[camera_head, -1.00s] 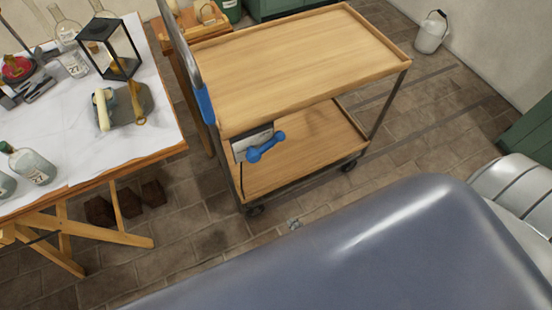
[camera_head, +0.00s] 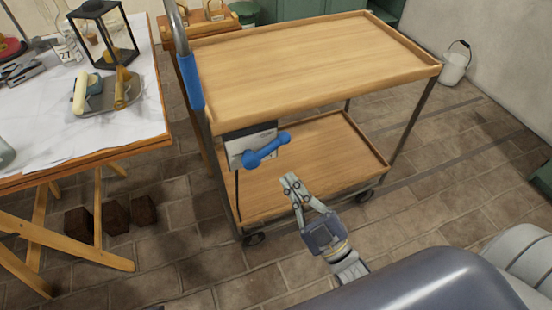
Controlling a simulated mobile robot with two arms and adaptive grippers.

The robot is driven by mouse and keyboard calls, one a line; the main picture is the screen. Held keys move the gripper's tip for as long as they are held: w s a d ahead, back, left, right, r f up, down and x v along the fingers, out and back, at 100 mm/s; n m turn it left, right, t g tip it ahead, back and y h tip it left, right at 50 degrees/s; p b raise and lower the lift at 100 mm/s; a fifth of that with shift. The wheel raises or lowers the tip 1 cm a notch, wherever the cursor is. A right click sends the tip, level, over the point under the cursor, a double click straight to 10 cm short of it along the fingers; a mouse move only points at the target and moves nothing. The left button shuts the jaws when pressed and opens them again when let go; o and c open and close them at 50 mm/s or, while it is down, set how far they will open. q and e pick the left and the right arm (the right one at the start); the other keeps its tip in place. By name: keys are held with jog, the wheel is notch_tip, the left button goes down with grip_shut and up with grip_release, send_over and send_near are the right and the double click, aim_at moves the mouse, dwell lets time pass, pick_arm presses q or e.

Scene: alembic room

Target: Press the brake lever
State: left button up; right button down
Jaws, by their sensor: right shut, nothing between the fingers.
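My right gripper (camera_head: 289,182) is shut and empty. It appears a little below and to the right of the lever, in front of the lower shelf, and apart from the lever in the picture. My left gripper is not in view.
The cart has a blue-gripped metal handle (camera_head: 190,80) at its left and wheels (camera_head: 254,239) below. A white bucket (camera_head: 455,65) stands at the back right.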

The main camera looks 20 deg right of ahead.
jog(key=shift+r, duration=0.15)
notch_tip(320, 180, up, 4)
send_over(272, 151)
jog(key=s+a, duration=0.2)
jog(key=s, duration=0.1)
jog(key=shift+w+f, duration=0.15)
jog(key=shift+f, duration=0.05)
jog(key=shift+w+d+f+b, duration=0.1)
jog(key=shift+d+f+b, duration=0.1)
jog(key=shift+d+f, duration=0.25)
jog(key=shift+w+d+f+b, duration=0.1)
jog(key=shift+d+f+b, duration=0.1)
jog(key=shift+f, duration=0.45)
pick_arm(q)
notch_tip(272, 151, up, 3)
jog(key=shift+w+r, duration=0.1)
pick_arm(e)
jog(key=shift+d+f, duration=0.15)
jog(key=shift+f, duration=0.1)
jog(key=shift+f+m, duration=0.1)
jog(key=shift+m, duration=0.2)
